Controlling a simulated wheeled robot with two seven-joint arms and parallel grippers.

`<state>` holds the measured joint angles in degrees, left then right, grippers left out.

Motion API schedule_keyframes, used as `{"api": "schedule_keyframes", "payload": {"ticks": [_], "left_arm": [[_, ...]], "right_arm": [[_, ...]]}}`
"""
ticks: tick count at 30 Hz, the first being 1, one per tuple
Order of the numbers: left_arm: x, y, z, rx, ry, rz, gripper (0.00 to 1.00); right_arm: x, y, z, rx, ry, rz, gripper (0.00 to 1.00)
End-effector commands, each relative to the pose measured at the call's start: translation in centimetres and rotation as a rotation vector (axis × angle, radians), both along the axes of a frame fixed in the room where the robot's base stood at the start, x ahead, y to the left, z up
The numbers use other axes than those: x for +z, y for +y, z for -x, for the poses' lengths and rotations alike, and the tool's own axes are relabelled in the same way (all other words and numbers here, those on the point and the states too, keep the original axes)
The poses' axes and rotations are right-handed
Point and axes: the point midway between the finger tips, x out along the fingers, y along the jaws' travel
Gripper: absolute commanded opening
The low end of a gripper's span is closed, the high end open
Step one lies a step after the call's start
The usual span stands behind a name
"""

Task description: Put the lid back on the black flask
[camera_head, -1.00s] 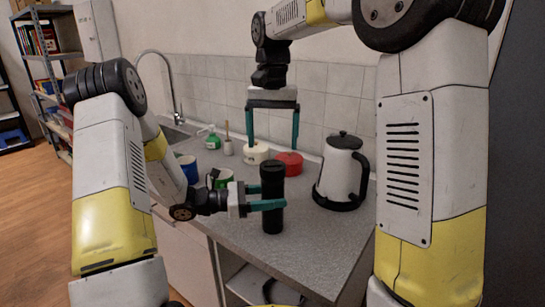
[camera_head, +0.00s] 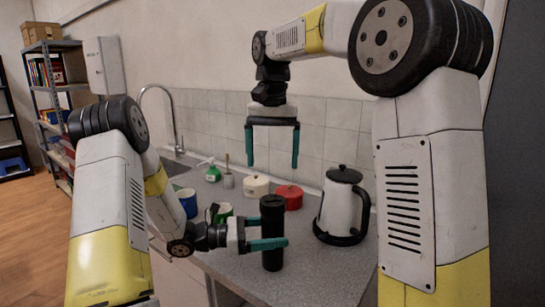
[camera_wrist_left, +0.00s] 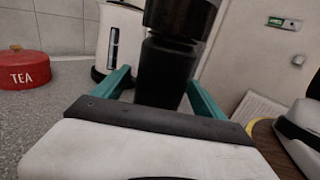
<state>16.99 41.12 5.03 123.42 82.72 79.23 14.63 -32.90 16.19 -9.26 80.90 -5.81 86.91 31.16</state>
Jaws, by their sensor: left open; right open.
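The black flask (camera_head: 272,250) stands upright on the grey counter. Its top is a wider, dark section that looks like the lid (camera_head: 273,202) sitting on it. In the left wrist view the flask body (camera_wrist_left: 163,75) and the wider dark top part (camera_wrist_left: 182,18) show close up; the very top is cut off. My left gripper (camera_head: 276,232) is open, with its teal fingers on either side of the flask body. My right gripper (camera_head: 272,166) is open and empty, pointing down above the flask, with a clear gap to its top.
A white and black kettle (camera_head: 341,208) stands right of the flask. A red tea tin (camera_head: 290,198) and a cream tin (camera_head: 256,186) stand behind. Cups (camera_head: 187,203), a green bottle (camera_head: 213,173) and a sink tap are at left. The counter (camera_head: 320,270) in front is clear.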

Motion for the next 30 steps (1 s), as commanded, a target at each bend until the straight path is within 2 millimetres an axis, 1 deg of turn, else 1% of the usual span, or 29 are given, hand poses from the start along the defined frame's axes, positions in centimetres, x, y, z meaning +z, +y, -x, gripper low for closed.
{"api": "schedule_keyframes", "payload": {"ticks": [2,5,13,18,22,30], "left_arm": [[0.0,0.1,0.0,0.001,0.000,0.000,0.81],[0.0,0.9,0.0,0.003,0.000,0.000,0.81],[0.0,5.4,0.7,0.005,-0.001,-0.001,0.81],[0.0,7.3,1.1,0.002,0.000,0.000,0.81],[0.0,7.7,1.2,0.000,0.000,0.000,0.81],[0.0,7.7,1.2,0.000,0.000,0.000,0.81]], "right_arm": [[0.0,0.0,0.0,0.000,0.000,0.000,0.87],[0.0,0.0,0.0,0.000,0.000,0.000,0.87],[0.0,0.0,0.0,0.000,0.000,0.000,0.87],[0.0,0.0,0.0,0.000,0.000,0.000,0.87],[0.0,0.0,0.0,0.000,0.000,0.000,0.87],[0.0,0.0,0.0,0.000,0.000,0.000,0.87]]}}
